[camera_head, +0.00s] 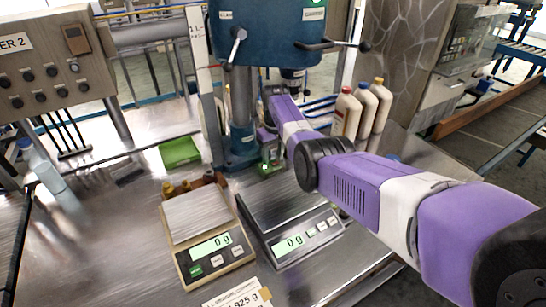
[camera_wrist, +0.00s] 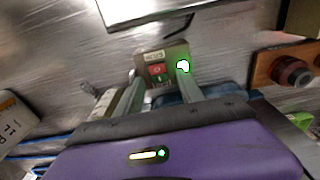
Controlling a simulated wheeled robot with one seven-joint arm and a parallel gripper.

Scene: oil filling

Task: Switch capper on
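The capper (camera_head: 265,35) is a blue press-like machine with lever handles, standing at the back centre of the bench in the head view. A green light glows on its top edge. In the wrist view a small switch box (camera_wrist: 158,68) has a red button above a green one and a label over them. A bright green-white light (camera_wrist: 183,66) glows at its right edge. My gripper (camera_wrist: 161,82) is open, with its two fingers apart and pointing at the box; contact cannot be told. In the head view my arm reaches to the capper's column and partly hides the gripper.
Two scales, one beige (camera_head: 209,240) and one grey (camera_head: 292,232), stand in front, both reading 0 g. Several capped bottles (camera_head: 346,113) stand right of the capper. A green block (camera_head: 180,151) lies left of it. A control panel (camera_head: 48,68) is at upper left.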

